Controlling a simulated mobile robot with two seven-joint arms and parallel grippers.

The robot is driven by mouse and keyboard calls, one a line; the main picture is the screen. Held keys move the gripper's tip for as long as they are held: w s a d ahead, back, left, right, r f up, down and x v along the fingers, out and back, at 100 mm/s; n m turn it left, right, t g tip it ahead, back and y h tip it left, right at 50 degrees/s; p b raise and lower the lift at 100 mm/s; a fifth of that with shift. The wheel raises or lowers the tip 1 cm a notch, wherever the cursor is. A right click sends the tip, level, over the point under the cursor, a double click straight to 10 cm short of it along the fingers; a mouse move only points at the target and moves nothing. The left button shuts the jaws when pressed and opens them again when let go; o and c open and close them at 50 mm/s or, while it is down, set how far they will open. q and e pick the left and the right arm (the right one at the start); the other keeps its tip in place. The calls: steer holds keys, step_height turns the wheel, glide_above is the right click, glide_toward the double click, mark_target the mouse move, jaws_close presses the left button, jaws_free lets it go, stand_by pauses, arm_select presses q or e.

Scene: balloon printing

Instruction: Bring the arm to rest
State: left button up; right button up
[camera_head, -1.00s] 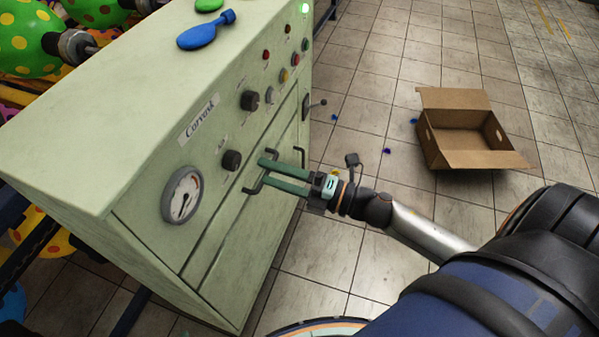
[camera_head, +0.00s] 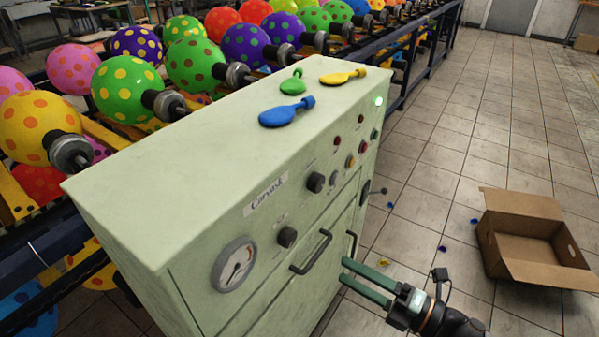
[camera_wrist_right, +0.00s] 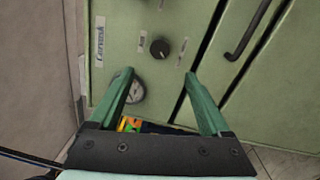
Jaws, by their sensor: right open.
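My right gripper (camera_head: 354,282) has green fingers and a black wrist. In the head view it is at the lower right, in front of the pale green cabinet (camera_head: 140,180) and just right of its black door handles (camera_head: 311,252). Its fingers are apart and hold nothing. In the right wrist view the open fingers (camera_wrist_right: 160,92) point at the cabinet front (camera_wrist_right: 120,40), with a dark knob (camera_wrist_right: 160,48) ahead of them and a handle (camera_wrist_right: 247,30) to the right. My left gripper is not in view.
Blue (camera_head: 285,113), green (camera_head: 293,82) and yellow (camera_head: 342,77) balloons lie on the cabinet top. An open cardboard box (camera_head: 530,245) sits on the floor at right, with small coloured pieces scattered near it. Racked polka-dot balloons (camera_head: 125,90) line the back left.

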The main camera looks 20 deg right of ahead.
steer(key=s+a+f+m+g+h+p, duration=0.2)
steer(key=s+f+m+h+p, duration=0.2)
steer(key=m, duration=0.8)
steer(key=s+a+f+m+g+h+p, duration=0.2)
steer(key=s+f+m+g+h+p, duration=0.1)
steer(key=f+m, duration=0.6)
steer(key=s+m+h+p, duration=0.1)
steer(key=m+h+p, duration=0.1)
steer(key=m, duration=0.2)
steer(key=shift+s+a+f+m+g, duration=0.25)
steer(key=shift+s+a+m+g, duration=0.05)
steer(key=shift+s+a, duration=0.1)
steer(key=shift+c, duration=0.3)
